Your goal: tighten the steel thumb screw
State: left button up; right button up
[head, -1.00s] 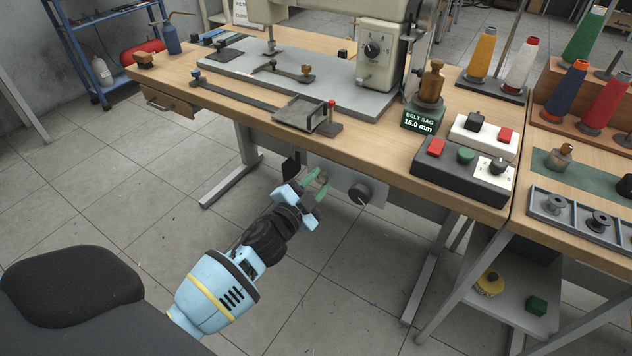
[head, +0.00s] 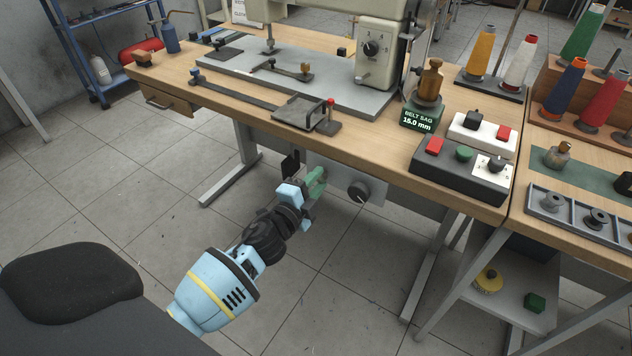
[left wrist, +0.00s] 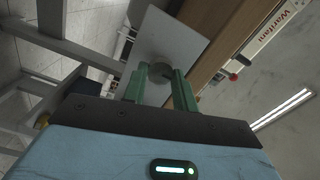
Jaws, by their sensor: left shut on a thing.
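My left gripper (head: 316,184) reaches under the front edge of the sewing table, against a grey panel (head: 340,180). Its green fingers are closed in. In the left wrist view the fingers (left wrist: 158,78) sit on either side of a round grey screw head, the steel thumb screw (left wrist: 160,70), in front of the pale plate (left wrist: 176,36). The fingers are shut on it. In the head view the gripper hides the screw. My right gripper is not in view.
The wooden tabletop (head: 380,150) hangs above. A green display (head: 418,118) reads belt sag 15.0 mm. A black control box (head: 455,172) stands near the edge. The floor below is clear.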

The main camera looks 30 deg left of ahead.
pick_arm(q)
jog(key=o, duration=1)
jog(key=shift+s+a, duration=0.1)
jog(key=shift+s, duration=3.85)
